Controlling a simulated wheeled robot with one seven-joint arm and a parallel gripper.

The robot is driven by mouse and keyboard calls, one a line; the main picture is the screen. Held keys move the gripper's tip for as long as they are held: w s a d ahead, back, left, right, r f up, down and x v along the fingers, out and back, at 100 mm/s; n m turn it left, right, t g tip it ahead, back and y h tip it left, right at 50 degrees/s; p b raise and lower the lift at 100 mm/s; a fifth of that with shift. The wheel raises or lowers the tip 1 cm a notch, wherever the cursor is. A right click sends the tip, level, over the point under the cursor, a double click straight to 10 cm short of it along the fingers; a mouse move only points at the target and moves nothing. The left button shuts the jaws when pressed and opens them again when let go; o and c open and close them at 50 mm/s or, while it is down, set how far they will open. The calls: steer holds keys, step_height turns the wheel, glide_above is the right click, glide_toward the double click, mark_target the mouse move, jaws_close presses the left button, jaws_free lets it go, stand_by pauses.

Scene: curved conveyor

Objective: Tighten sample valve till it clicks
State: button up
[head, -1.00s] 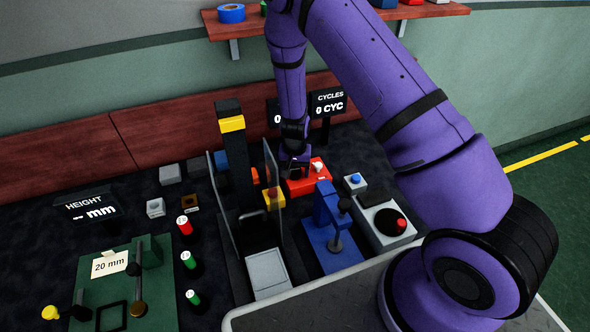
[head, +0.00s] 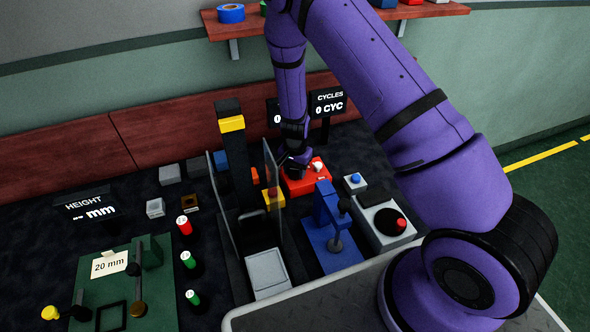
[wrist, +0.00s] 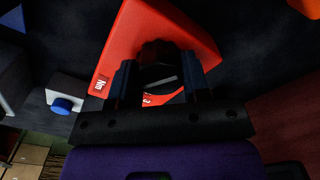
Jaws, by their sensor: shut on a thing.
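The sample valve appears to be the dark round knob (wrist: 160,76) with a pale line across its face, on a red block (wrist: 145,25). In the wrist view my gripper (wrist: 159,84) has one finger on each side of the knob and is shut on it. A label ending in "Nm" shows on the block's left side. In the head view the red block (head: 303,185) sits right of the clear guard panel, with my gripper (head: 296,167) at its upper left. The knob is hidden there behind the gripper. A small white part (head: 317,167) shows on the block.
A blue press (head: 331,235) and a grey box with a red button (head: 400,223) stand in front of the block. A small box with a blue button (head: 355,181) is at its right. The clear guard panel (head: 273,185) stands close on the left.

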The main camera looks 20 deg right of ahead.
steer(key=o, duration=0.9)
steer(key=shift+o, duration=0.2)
step_height(320, 180, up, 11)
steer(key=shift+f, duration=0.1)
stand_by(0.5)
